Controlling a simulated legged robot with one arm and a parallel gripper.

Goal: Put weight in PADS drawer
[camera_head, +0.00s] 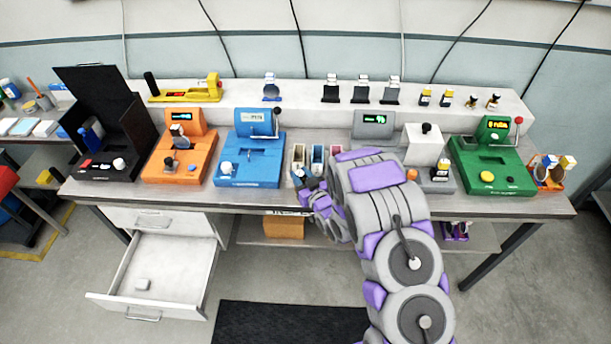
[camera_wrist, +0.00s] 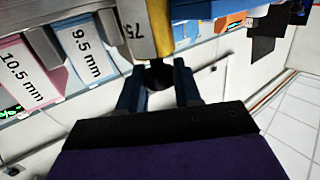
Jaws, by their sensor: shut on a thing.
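My gripper (camera_wrist: 157,82) is shut on a small dark round piece (camera_wrist: 157,73), mostly hidden between the blue fingers; I cannot tell for sure that it is the weight. In the head view my gripper (camera_head: 306,190) is at the table's front edge, just in front of the small bins. No PADS label is readable.
A tan bin (camera_head: 298,155), a blue bin (camera_head: 317,158) and a pink bin (camera_head: 335,152) stand close to my gripper. A blue machine (camera_head: 250,172), an orange machine (camera_head: 180,165) and an open black case (camera_head: 105,120) fill the table leftward. A green machine (camera_head: 492,170) stands right.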

